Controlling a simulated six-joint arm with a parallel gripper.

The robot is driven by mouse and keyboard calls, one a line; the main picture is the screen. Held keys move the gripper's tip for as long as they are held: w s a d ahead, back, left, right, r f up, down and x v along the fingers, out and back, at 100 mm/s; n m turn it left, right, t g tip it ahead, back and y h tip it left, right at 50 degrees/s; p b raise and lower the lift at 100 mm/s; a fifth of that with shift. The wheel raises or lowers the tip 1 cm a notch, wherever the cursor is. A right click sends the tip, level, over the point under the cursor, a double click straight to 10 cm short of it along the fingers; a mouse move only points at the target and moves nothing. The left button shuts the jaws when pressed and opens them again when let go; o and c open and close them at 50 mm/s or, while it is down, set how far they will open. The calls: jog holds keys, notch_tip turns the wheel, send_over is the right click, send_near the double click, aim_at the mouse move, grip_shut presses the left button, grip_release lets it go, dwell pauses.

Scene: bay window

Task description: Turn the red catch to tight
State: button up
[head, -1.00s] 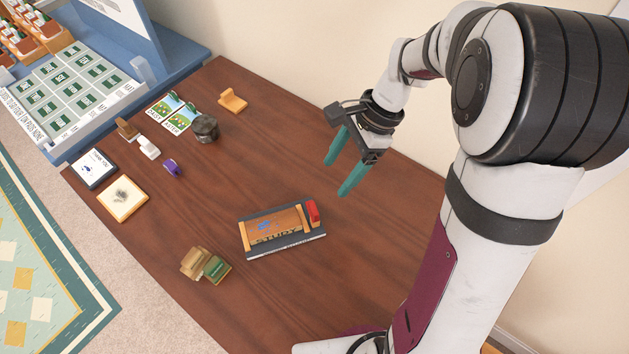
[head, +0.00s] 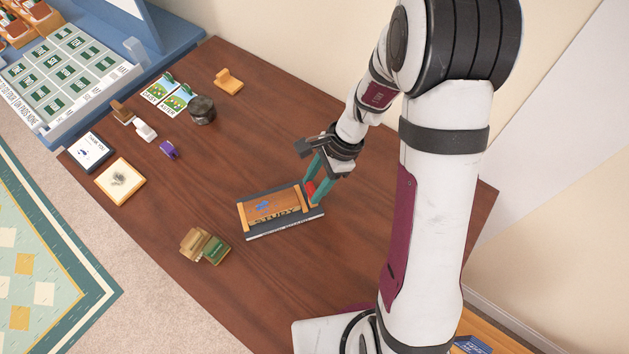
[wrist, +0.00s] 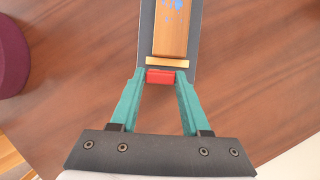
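The red catch (wrist: 161,77) is a small red bar at the end of a wooden block (head: 272,206), beside a light wooden strip (wrist: 166,61). Block and catch sit on a dark grey board (head: 290,231) on the table. The block bears a blue mark and dark lettering, partly readable as "STUDY". My gripper (wrist: 161,80) has its two teal fingers one on each side of the catch, and in the wrist view both fingertips meet its ends with no clear gap. In the head view the fingers partly hide the catch. Any tight marking is not readable.
Wooden and green blocks (head: 205,246) lie in front of the board. A purple item (head: 168,149), a dark round pot (head: 202,110), seed cards (head: 168,95) and a framed picture (head: 120,181) stand to the left.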

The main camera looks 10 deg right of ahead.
grip_shut()
jog(key=n+g, duration=0.1)
jog(key=n, duration=0.3)
jog(key=shift+a, duration=0.2)
jog(key=n+g+h, duration=0.1)
jog(key=n, duration=0.3)
jog(key=shift+a+n+g+h, duration=0.2)
jog(key=shift+n+g+h, duration=0.1)
jog(key=shift+g+h, duration=0.1)
jog(key=n, duration=0.2)
jog(key=n+h, duration=0.1)
jog(key=n, duration=0.1)
jog(key=shift+s+a+n+g+h, duration=0.1)
jog(key=shift+a+n+g+h, duration=0.1)
jog(key=shift+n+g+h, duration=0.1)
jog(key=shift+s+a+n+h, duration=0.1)
jog(key=shift+n+h, duration=0.35)
jog(key=shift+n, duration=0.7)
jog(key=shift+s+n+h, duration=0.1)
jog(key=shift+n+h, duration=0.35)
jog(key=shift+n, duration=0.7)
jog(key=o, duration=0.5)
grip_release()
